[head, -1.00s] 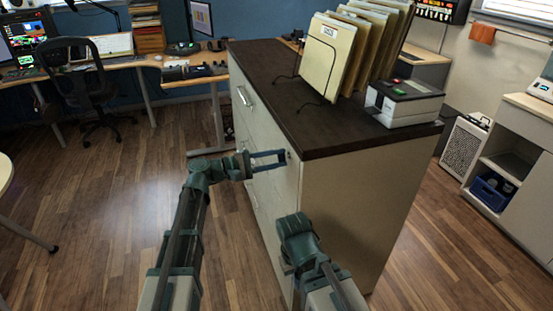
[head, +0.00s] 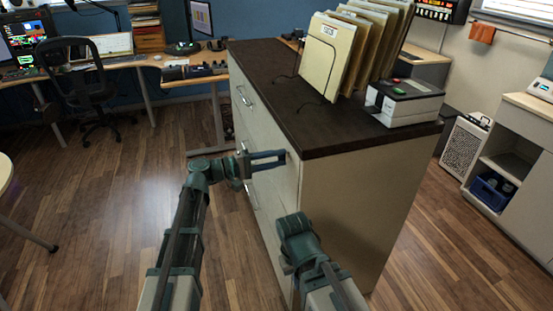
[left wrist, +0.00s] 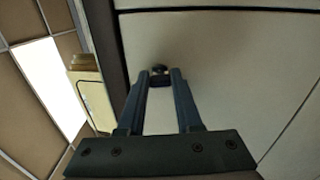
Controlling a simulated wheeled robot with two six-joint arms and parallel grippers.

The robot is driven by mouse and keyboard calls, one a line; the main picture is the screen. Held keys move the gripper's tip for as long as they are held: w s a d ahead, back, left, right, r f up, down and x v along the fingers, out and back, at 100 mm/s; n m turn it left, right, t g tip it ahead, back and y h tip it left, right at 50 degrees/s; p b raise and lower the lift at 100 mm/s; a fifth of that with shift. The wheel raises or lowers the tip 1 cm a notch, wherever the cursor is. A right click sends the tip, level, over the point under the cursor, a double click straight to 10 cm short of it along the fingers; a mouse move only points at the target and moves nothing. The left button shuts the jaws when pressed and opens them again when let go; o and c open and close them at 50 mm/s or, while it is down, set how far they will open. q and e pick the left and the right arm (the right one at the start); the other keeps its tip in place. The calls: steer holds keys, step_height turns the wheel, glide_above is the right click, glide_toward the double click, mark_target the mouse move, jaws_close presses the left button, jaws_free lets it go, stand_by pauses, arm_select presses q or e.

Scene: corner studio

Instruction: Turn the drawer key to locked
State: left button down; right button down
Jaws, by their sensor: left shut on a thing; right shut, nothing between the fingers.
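The drawer key (left wrist: 160,69) is a small dark piece at the lock on the pale drawer front, seen in the left wrist view. My left gripper (left wrist: 160,77) is shut on it, with the two blue-grey fingertips at its sides. In the head view my left gripper (head: 284,156) reaches the upper front of the filing cabinet (head: 352,205), just below the dark top; the key is hidden there. I cannot tell the key's turn angle. My right gripper (head: 287,268) is shut and empty, low by the cabinet's near corner.
On the dark cabinet top (head: 275,75) stand upright folders (head: 328,55) in a wire rack and a white-and-grey device (head: 404,101). A drawer handle (head: 243,96) sticks out farther along the front.

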arm_select(q)
steer(key=c, duration=0.6)
jaws_free()
steer(key=v, duration=1.3)
steer(key=shift+s+a, duration=0.15)
steer(key=shift+a, duration=0.2)
